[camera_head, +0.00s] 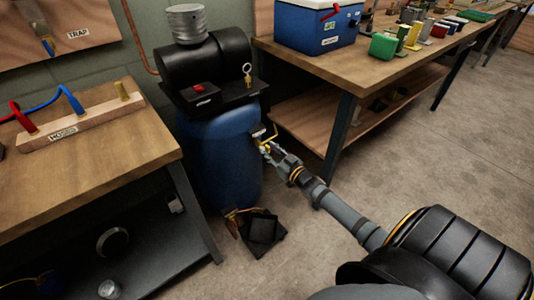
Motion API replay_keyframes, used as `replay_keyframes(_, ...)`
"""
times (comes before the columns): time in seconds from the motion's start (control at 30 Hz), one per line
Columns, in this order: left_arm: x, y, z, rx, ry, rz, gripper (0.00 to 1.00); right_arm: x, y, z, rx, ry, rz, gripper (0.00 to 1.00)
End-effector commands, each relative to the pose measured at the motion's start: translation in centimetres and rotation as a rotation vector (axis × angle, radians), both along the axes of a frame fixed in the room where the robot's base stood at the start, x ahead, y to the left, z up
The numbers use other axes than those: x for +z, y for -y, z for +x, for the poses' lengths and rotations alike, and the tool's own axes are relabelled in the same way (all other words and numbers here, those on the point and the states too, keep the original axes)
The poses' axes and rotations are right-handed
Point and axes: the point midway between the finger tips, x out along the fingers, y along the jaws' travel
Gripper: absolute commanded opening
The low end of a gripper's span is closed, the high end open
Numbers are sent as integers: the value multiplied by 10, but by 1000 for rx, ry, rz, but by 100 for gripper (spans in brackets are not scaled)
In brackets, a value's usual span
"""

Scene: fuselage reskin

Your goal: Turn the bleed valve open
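The bleed valve (258,130) sticks out from the right side of the blue tank (217,165). It is small, with a thin yellow part (271,136) showing beside it. My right gripper (266,148) comes in from the lower right, with its fingertips at or just below the valve. I cannot tell whether the fingers touch the valve or its yellow part. The fingers are too small and overlapped to show whether they are open or shut. My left gripper is not in view.
A black compressor (205,62) sits atop the tank. A wooden bench (118,150) stands left; another bench (372,66) with a blue box (315,28) stands right. Dark items (262,232) lie on the floor before the tank. The floor at right is clear beyond my arm.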

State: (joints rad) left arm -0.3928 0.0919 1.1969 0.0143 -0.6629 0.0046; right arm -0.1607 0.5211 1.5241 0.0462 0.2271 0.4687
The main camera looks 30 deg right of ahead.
Motion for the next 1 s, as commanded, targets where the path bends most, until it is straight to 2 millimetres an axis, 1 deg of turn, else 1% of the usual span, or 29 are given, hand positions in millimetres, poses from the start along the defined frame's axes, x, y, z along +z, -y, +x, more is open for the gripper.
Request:
replay_keyframes(0.03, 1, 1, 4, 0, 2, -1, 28, -1, 0, 6, -1, 2, 0, 32)
replay_keyframes(0.17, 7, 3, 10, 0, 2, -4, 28, 0, -1, 14, -2, 0, 0, 32)
replay_keyframes(0.47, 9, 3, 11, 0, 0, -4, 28, 1, -1, 15, -2, -1, 1, 32)
replay_keyframes(0.7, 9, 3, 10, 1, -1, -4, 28, 1, -1, 15, -2, -1, 0, 0)
replay_keyframes(1.0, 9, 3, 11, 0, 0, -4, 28, 1, -1, 15, -2, -2, -4, 0)
